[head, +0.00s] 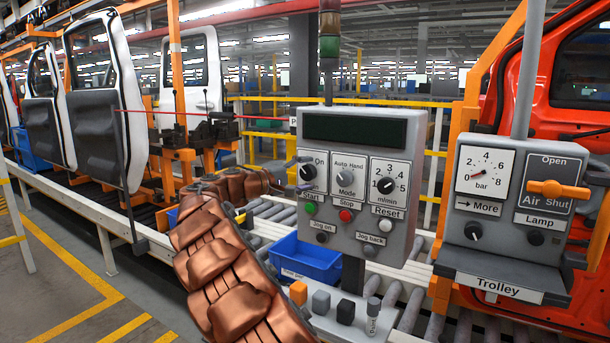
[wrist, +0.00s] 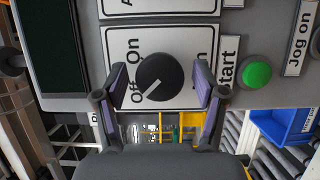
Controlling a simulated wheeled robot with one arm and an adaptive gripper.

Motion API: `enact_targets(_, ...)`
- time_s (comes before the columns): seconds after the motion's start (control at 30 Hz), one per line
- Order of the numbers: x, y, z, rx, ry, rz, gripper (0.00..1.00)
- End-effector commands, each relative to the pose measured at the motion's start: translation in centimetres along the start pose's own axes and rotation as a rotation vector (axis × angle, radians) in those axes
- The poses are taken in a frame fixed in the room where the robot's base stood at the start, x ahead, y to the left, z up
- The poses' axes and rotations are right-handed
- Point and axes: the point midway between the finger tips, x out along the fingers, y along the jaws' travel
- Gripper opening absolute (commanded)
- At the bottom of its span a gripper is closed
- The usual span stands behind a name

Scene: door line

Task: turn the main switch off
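The main switch is a round black knob (wrist: 163,80) on a white plate marked Off and On, which appears turned sideways in the wrist view. Its white mark points at Off. In the head view the knob (head: 308,172) is at the upper left of the grey control box (head: 356,257), with Off hidden. My gripper (wrist: 160,88) is open, with one purple-padded finger on each side of the knob and a gap to it on both sides. In the head view its fingertips (head: 299,174) show beside the switch plate. The box's display (head: 352,128) is dark.
The green Start button (head: 311,208) and red Stop button (head: 346,216) sit below the knob. Mode and speed knobs are to the right. A trolley panel (head: 516,215) with an orange air handle stands further right. A blue bin (head: 306,260) and several small blocks are below.

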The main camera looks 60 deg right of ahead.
Motion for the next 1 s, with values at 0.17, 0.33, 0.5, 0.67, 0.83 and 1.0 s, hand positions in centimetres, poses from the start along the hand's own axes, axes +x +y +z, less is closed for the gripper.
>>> enact_targets(0.17, 0.0, 0.0, 0.0, 0.000, 0.000, 0.000, 0.73)
enact_targets(0.33, -0.3, 0.0, 0.0, 0.001, 0.001, 0.000, 0.73)
enact_targets(0.5, -2.2, 0.1, -0.1, 0.001, 0.003, 0.002, 0.73)
enact_targets(0.67, -5.2, 0.1, -0.2, 0.001, 0.006, 0.003, 0.73)
enact_targets(0.83, -8.4, 0.0, -0.1, 0.000, 0.003, 0.001, 0.73)
enact_targets(1.0, -10.7, 0.0, -0.1, 0.000, 0.004, 0.000, 0.73)
